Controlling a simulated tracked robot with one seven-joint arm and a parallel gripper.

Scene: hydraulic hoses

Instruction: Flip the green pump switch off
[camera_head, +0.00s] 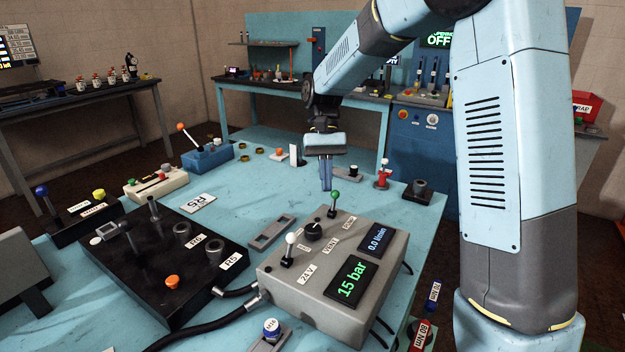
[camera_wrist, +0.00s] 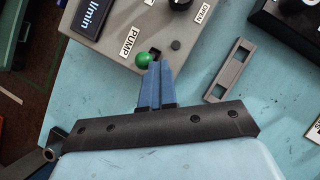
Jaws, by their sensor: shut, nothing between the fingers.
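The green pump switch (camera_head: 334,197) is a lever with a green ball on the back edge of the grey control box (camera_head: 275,284). In the wrist view its green ball (camera_wrist: 142,60) sits beside the PUMP label, just left of my fingertips. My gripper (camera_head: 325,188) is shut and empty, pointing down just above and behind the switch. In the wrist view the closed blue fingers (camera_wrist: 158,70) end close to the ball; I cannot tell whether they touch it. The box displays read 15 bar (camera_head: 351,279) and 0.0 l/min (camera_head: 376,238).
A white-ball lever (camera_head: 290,240) and a black knob (camera_head: 314,231) share the box top. A black fitting block (camera_head: 150,255) stands left, with a slotted grey plate (camera_head: 271,232) between. A red-handled valve (camera_head: 383,172) stands behind right.

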